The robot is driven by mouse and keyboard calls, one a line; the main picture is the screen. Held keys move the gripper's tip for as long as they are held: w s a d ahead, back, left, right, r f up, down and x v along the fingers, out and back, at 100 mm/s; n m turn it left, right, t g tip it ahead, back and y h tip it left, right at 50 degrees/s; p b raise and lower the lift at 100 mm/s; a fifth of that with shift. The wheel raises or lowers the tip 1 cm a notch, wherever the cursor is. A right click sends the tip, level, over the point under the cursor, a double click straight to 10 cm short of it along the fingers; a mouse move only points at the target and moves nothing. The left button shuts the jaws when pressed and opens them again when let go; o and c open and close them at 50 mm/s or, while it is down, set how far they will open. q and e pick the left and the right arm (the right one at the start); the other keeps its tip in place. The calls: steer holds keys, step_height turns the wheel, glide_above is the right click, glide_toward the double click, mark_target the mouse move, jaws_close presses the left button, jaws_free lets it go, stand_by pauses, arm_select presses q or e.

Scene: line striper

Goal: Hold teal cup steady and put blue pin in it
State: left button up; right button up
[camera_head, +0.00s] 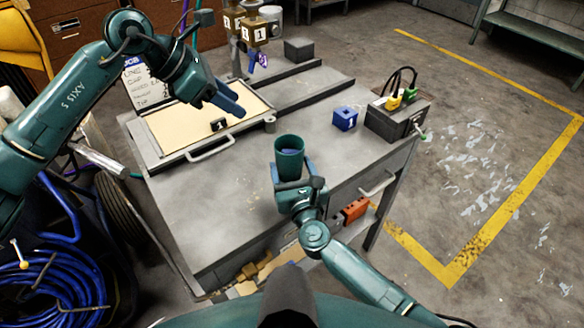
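The teal cup (289,143) stands upright near the front edge of the grey cart top. My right gripper (291,168) has a finger on each side of the cup and appears shut on it. Something bluish shows inside the cup, too small to identify. My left gripper (233,104) is above the pale board, pointing down to the right. Its blue-grey fingers overlap in this view, so I cannot tell their gap or whether they hold anything. I cannot clearly make out a separate blue pin.
The pale board (186,127) carries a small black tag (218,125). Brass blocks (253,32) stand on a rack behind. The cart top left of the cup is clear.

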steer(key=o, duration=0.3)
